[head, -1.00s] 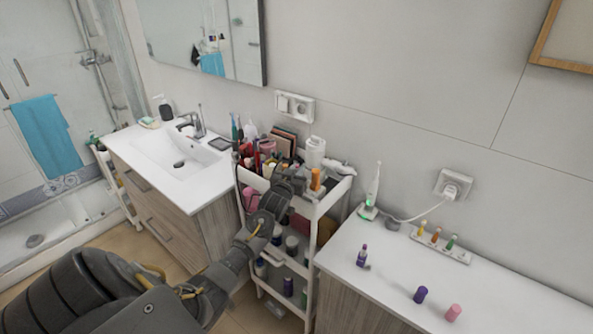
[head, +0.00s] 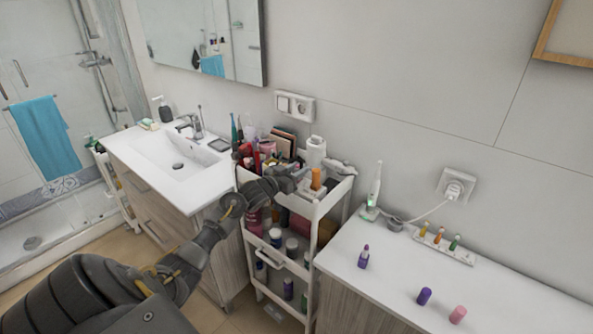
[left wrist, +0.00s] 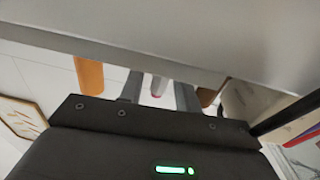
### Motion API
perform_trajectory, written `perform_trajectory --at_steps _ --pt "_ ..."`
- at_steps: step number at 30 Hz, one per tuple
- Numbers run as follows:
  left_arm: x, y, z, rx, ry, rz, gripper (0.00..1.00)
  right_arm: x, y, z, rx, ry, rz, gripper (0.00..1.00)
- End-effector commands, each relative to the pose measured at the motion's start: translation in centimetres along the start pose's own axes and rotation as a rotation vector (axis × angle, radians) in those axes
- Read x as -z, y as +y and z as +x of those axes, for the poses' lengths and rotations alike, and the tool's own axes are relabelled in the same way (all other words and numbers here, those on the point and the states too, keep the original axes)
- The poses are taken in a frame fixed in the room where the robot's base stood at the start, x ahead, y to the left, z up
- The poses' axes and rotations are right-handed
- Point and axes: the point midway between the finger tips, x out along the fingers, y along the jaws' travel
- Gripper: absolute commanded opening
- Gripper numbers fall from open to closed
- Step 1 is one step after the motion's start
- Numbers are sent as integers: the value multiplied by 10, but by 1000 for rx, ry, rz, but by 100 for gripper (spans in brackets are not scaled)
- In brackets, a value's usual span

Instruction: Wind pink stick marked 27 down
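My left gripper (head: 300,174) reaches over the top tray of the white cart (head: 323,209), just left of an upright orange stick (head: 316,179). In the left wrist view its two fingers (left wrist: 160,92) stand apart. A small pale stick with a pink tip (left wrist: 156,94) shows in the gap, with space on both sides. I cannot read a 27 on it. A pale grey edge hides the upper part of that view. A pink cylinder (head: 457,315) stands on the right counter; no number is readable on it either. My right gripper is not in view.
Cosmetics crowd the cart's top tray around the gripper, with a white bottle (head: 315,152) behind. On the right counter (head: 400,262) stand a purple cylinder (head: 424,296), a purple-tipped lipstick (head: 363,256) and a small holder of coloured sticks (head: 442,246). Much of that counter is bare.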

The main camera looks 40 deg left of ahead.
Motion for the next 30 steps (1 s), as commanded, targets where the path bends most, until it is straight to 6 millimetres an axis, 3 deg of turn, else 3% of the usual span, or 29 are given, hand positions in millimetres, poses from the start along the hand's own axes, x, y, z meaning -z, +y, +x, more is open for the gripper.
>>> perform_trajectory --at_steps 11,24,30 --pt "-1 0 -6 0 1 1 34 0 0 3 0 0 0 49" --pt "-3 1 -85 -2 -2 4 34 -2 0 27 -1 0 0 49" --pt "-2 0 -105 1 -1 1 34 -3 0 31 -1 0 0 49"
